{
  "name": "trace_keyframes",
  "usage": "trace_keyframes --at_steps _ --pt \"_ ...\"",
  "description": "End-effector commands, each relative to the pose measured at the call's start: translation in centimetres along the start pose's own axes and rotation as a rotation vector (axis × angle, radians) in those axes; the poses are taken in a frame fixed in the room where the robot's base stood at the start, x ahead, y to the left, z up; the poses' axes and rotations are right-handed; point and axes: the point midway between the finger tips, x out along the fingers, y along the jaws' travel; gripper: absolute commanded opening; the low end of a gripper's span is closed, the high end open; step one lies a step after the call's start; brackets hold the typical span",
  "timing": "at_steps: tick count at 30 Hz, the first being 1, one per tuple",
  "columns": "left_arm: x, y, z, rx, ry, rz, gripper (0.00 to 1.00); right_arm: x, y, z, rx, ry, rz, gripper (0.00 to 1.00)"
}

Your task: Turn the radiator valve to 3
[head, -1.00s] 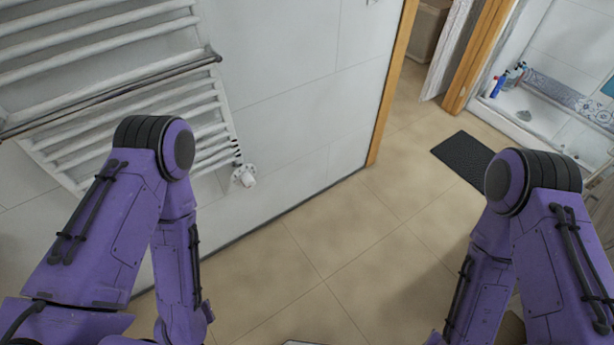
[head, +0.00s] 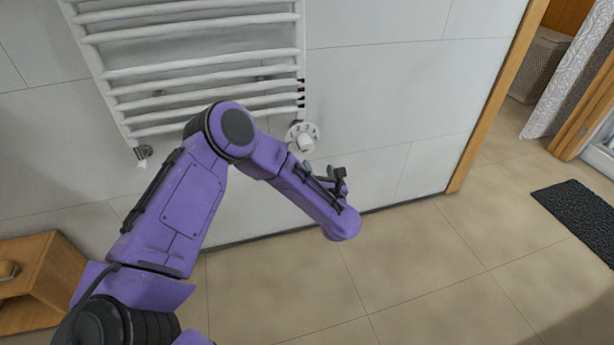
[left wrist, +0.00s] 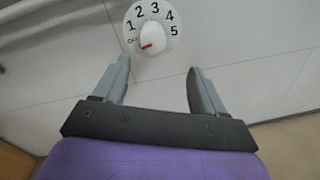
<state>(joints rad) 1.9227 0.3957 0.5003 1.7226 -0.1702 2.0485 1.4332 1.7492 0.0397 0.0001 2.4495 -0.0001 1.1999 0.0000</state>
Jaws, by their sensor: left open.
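The radiator valve is a white knob (head: 305,143) low on the tiled wall, at the lower right corner of the radiator (head: 200,75). In the left wrist view, the round white dial (left wrist: 152,28) carries OFF and the numbers 1 to 5. A red mark on the knob (left wrist: 151,38) sits at its lower left, by OFF and away from 3. My left gripper (left wrist: 158,65) is open and empty, its fingers below the dial in that view and apart from the knob. My right gripper is out of view.
A wooden cabinet (head: 35,280) stands at the lower left. The wall ends at a wooden door frame (head: 490,105) on the right. A dark mat (head: 580,215) lies beyond it. The tiled floor (head: 430,265) between is clear.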

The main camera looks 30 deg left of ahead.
Motion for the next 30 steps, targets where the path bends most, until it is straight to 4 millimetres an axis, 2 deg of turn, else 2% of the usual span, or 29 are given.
trace_keyframes --at_steps 1,4,8,15,18,23,30 --pt "0.7 -0.2 -0.8 -0.075 -0.005 0.034 0.71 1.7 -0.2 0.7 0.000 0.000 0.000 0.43" --pt "1.5 0.2 -0.1 -0.160 -0.011 0.070 0.71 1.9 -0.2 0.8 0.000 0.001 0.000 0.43" --pt "3.3 0.6 0.2 -0.175 -0.011 0.078 0.71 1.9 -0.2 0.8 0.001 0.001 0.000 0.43" --pt "8.7 0.9 0.0 -0.169 -0.010 0.076 0.71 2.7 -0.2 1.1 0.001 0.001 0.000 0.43" --pt "10.4 1.0 0.0 -0.167 -0.011 0.075 0.71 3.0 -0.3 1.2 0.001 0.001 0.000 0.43" --pt "11.7 1.1 0.2 -0.166 -0.011 0.071 0.71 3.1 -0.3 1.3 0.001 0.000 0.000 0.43" --pt "11.8 1.1 0.2 -0.164 -0.011 0.070 0.71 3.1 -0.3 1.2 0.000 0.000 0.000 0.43"
